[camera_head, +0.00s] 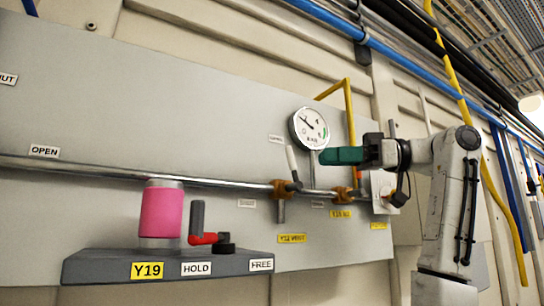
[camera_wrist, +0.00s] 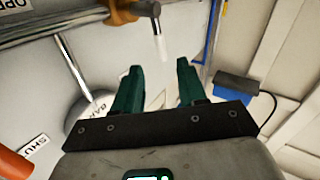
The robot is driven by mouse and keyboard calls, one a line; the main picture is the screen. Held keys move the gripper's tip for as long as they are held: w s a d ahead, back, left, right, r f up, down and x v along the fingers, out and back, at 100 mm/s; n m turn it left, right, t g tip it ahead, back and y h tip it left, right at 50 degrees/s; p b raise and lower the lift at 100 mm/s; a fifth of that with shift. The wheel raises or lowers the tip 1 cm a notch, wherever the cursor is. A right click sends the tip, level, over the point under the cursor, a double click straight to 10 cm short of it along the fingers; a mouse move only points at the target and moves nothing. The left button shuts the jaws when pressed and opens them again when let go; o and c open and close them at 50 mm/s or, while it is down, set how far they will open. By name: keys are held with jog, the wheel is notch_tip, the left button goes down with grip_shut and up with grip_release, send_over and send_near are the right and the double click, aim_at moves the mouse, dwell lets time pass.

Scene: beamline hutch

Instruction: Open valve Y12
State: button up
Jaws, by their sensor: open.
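In the head view a brass valve (camera_head: 280,188) sits on the steel pipe, with a pale lever (camera_head: 292,163) rising from it. A yellow label (camera_head: 291,238) below it seems to read Y12; its remaining text is too small to be sure of. My gripper (camera_head: 325,156) is right of this lever, below the gauge, and appears apart from it. In the wrist view my gripper (camera_wrist: 158,75) is open and empty. A brass valve (camera_wrist: 125,10) shows beyond it, with a pale-tipped lever (camera_wrist: 158,38) ahead of the gap between the fingers. I cannot tell which valve this is.
A second brass valve (camera_head: 343,193) stands right of the first, above another yellow label (camera_head: 341,214). A round gauge (camera_head: 309,128) is close above my gripper. A pink cylinder (camera_head: 160,212) and a red-and-grey handle (camera_head: 203,238) stand on a grey base (camera_head: 110,266) labelled Y19.

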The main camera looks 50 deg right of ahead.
aim_at(291, 158)
jog(key=p+x, duration=0.3)
jog(key=x, duration=0.7)
jog(key=shift+w+a+r, duration=0.15)
jog(key=shift+a+r, duration=0.05)
jog(key=shift+a, duration=0.05)
grip_shut()
dwell(0.4)
